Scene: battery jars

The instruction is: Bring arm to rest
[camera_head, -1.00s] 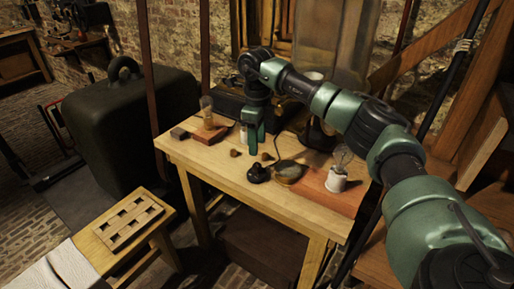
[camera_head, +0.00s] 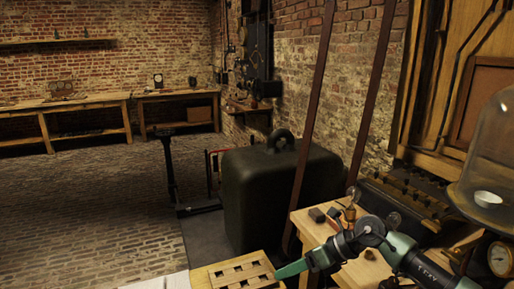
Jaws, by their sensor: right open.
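My right arm comes in from the lower right. Its green gripper (camera_head: 284,272) points left, by the right end of the slotted wooden rack (camera_head: 236,274) in the picture. The jaws are seen edge-on and hold nothing that I can see. The wooden workbench (camera_head: 302,226) lies behind and beside the arm, which hides much of its top. My left gripper is not in view.
A dark block (camera_head: 317,215) and small bulbs stand on the bench. A glass bell jar (camera_head: 492,150) and a round gauge (camera_head: 500,258) are at the right. A big dark weight (camera_head: 280,190) stands behind the bench. The brick floor at left is clear.

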